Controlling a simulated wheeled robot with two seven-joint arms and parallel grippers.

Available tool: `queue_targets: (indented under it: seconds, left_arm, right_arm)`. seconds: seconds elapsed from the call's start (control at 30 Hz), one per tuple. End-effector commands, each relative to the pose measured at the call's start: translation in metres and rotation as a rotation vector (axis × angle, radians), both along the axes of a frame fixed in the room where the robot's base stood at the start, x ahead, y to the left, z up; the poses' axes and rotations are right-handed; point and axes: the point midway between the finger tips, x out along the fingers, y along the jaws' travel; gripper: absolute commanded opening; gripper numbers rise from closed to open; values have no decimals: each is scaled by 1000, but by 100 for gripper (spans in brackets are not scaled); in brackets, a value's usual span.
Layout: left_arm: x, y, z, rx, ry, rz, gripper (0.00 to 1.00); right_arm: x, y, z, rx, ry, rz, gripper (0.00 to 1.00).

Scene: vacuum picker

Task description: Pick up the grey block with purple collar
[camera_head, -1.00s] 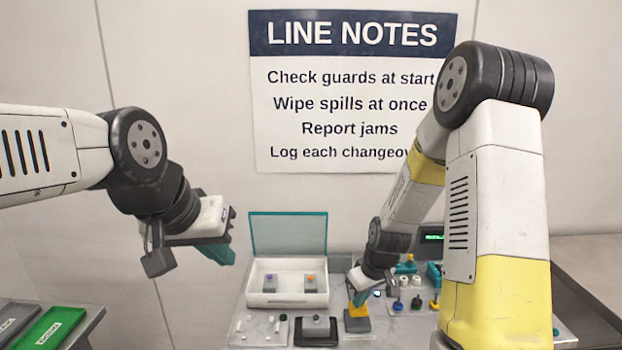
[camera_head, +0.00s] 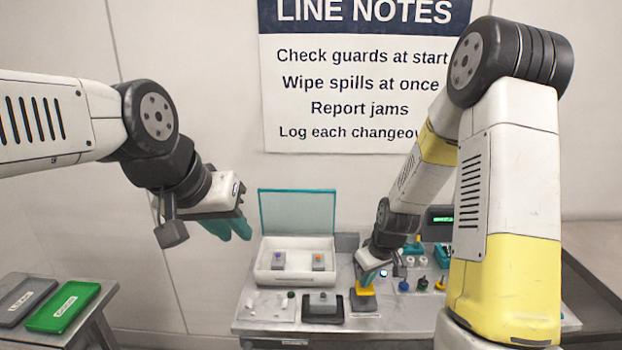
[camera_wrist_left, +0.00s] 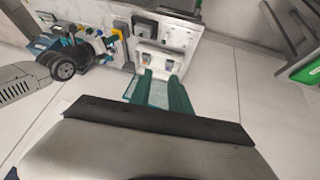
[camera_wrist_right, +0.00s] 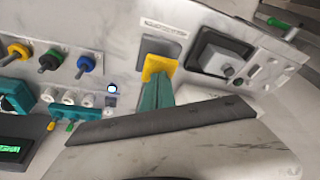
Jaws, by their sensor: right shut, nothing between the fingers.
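The grey block with purple collar (camera_head: 278,260) stands in the left part of an open white box (camera_head: 262,276). It also shows small in the left wrist view (camera_wrist_left: 169,67), beyond my fingers. A similar grey block with an orange collar (camera_head: 318,262) stands to its right. My left gripper (camera_head: 230,228) is open and empty, up and to the left of the box, with its teal fingers apart. My right gripper (camera_wrist_right: 160,92) is shut with nothing between its fingers. Its tips are at a yellow piece (camera_wrist_right: 160,67) on a grey pad, right of the box.
The box's teal see-through lid (camera_head: 298,211) stands raised at the back. A black tray with a grey block (camera_head: 322,307) lies in front. Colored knobs (camera_head: 423,284) sit to the right. Green (camera_head: 64,306) and grey (camera_head: 28,300) trays lie on a side table at left.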

Motion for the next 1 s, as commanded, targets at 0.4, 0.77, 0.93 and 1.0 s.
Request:
queue_targets:
  seconds: [0.4,0.77,0.93,1.0]
  left_arm:
    - [91,2,3,14,150,16,62]
    - [196,-1,-41,54,306,41,62]
    - [242,-5,-79,81,378,54,62]
    - [259,-6,-98,95,408,59,62]
  right_arm:
    - [-2,0,-2,0,5,-1,0]
    - [-2,0,-2,-1,5,0,0]
    - [-2,0,-2,0,6,0,0]
    - [-2,0,-2,0,6,0,0]
